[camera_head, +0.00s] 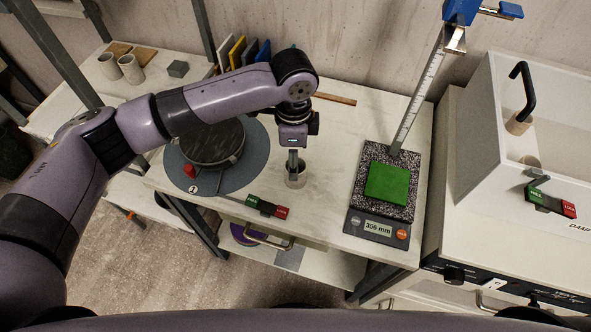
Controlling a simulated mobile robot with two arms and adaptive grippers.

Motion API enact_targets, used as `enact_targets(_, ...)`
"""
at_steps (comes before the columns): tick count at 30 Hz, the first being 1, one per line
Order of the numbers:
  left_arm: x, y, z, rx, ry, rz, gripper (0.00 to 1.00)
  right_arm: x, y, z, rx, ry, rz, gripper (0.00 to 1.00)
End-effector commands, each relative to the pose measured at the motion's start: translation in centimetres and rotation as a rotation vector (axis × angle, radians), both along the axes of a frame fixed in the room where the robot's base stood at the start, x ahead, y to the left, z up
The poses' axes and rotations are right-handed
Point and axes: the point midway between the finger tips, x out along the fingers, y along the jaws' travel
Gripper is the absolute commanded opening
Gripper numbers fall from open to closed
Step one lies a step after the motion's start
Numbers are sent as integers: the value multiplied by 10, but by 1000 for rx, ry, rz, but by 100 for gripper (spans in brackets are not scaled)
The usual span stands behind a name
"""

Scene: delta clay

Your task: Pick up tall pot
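My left gripper (293,160) points down over a light beige cylindrical pot (297,181) on the white worktop. Its fingers reach down to the pot's mouth, at or just inside the rim. They overlap from this angle, so I cannot tell whether they are apart or touch the wall. Two more pots, one (108,66) beside the other (131,69), stand at the back left. Another pot (518,123) stands in the white box at the right, with part of one more below it. I cannot tell which is the tall pot. My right gripper is out of view.
A dark round wheel (212,142) on a grey disc lies left of the pot. A measuring stand with a green pad (388,183) and a "356 mm" display (378,227) stands to the right. The white box (470,150) is beyond. Coloured boards (238,52) stand behind.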

Motion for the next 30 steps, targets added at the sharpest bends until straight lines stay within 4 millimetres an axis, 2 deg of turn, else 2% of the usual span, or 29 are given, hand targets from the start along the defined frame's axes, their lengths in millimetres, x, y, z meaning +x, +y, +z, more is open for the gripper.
enact_targets(5, -1, -1, -11, 1, 2, 0, 66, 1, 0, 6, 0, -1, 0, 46)
enact_targets(9, -2, -3, -31, 2, 3, 0, 66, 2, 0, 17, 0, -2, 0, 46)
enact_targets(15, -2, -3, -54, 1, 0, 0, 66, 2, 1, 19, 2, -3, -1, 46)
enact_targets(22, -1, -3, -56, 0, -1, -1, 66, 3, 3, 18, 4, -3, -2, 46)
enact_targets(30, -1, -3, -56, 0, -1, -1, 49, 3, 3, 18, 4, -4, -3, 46)
